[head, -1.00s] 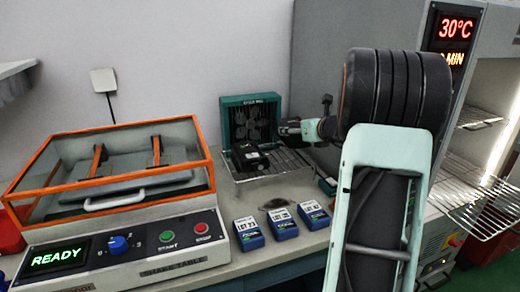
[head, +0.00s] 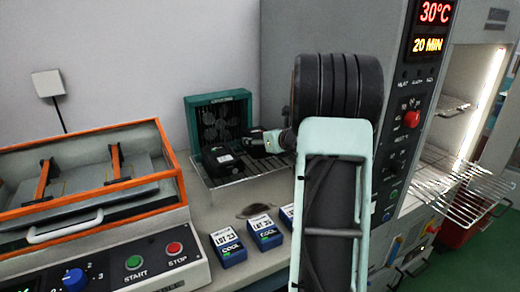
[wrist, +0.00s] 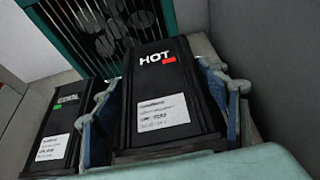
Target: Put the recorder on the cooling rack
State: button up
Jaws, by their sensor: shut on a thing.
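The held recorder (wrist: 166,100) is a black box marked HOT with a red light and a white label. My gripper (wrist: 160,108) is shut on it, one blue-grey finger along each side. A second black recorder (wrist: 58,125), with a green light, stands to its left in the wrist view and also shows on the rack in the head view (head: 221,160). The wire cooling rack (head: 232,179) lies before a teal fan unit (head: 190,120). My gripper (head: 262,141) is at the rack's right part, close to the fan. Whether the held recorder touches the wires is hidden.
Blue LOT boxes (head: 228,246) stand in front of the rack, one partly behind my arm. An orange-framed shake table (head: 175,180) is at the left. A grey oven (head: 330,30) with an open chamber and a protruding wire shelf (head: 465,195) is at the right.

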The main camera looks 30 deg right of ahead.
jog(key=shift+w+f, duration=0.1)
jog(key=shift+f, duration=1.15)
jog(key=shift+f+b, duration=0.2)
jog(key=shift+b, duration=0.2)
jog(key=o, duration=1.7)
jog(key=shift+r, duration=0.2)
jog(key=p+v, duration=0.1)
jog(key=v, duration=1.1)
jog(key=shift+f+p, duration=0.15)
jog(key=shift+p, duration=0.2)
